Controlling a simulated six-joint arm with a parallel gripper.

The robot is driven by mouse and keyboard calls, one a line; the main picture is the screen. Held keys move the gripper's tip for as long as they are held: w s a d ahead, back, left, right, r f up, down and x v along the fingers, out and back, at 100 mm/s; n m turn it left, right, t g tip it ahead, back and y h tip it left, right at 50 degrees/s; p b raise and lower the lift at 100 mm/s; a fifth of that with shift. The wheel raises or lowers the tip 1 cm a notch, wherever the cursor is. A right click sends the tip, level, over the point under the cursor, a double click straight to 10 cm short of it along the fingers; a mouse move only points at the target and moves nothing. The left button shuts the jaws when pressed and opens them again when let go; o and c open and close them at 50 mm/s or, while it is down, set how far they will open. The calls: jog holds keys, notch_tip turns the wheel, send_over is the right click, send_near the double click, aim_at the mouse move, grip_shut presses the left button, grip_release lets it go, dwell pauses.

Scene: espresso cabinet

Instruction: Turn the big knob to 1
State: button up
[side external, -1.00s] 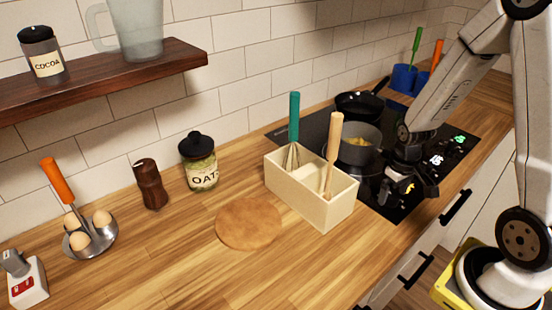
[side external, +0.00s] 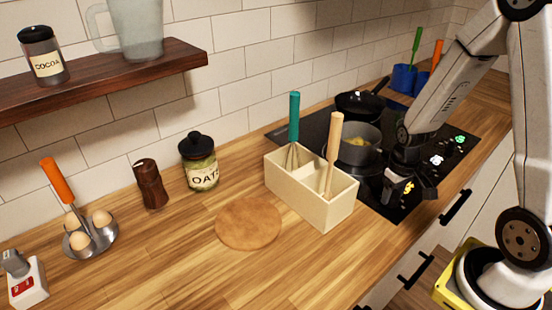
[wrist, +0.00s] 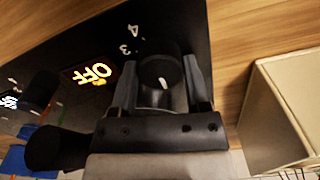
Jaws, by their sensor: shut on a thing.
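The big knob (wrist: 158,72) is black with a short white mark on its face, seen in the wrist view. My gripper (wrist: 160,80) is shut on it, one finger on each side. The digits 3 and 4 show on the black panel just beyond the knob; no 1 is readable. An orange display (wrist: 90,74) beside it reads OFF. In the side external view my gripper (side external: 406,190) is down at the front edge of the black cooktop (side external: 300,134), and it hides the knob there.
A smaller-looking black knob (wrist: 40,92) stands left in the wrist view. A pot (side external: 358,146) and a black pan (side external: 360,103) stand on the cooktop behind my gripper. A cream utensil box (side external: 325,212) with a whisk and a wooden-handled tool stands close left.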

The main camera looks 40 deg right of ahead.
aim_at(393, 195)
jog(key=shift+m, duration=0.3)
jog(key=m, duration=0.3)
jog(key=shift+m, duration=2.1)
jog(key=o, duration=1.3)
jog(key=shift+r, duration=0.1)
jog(key=shift+r, duration=3.8)
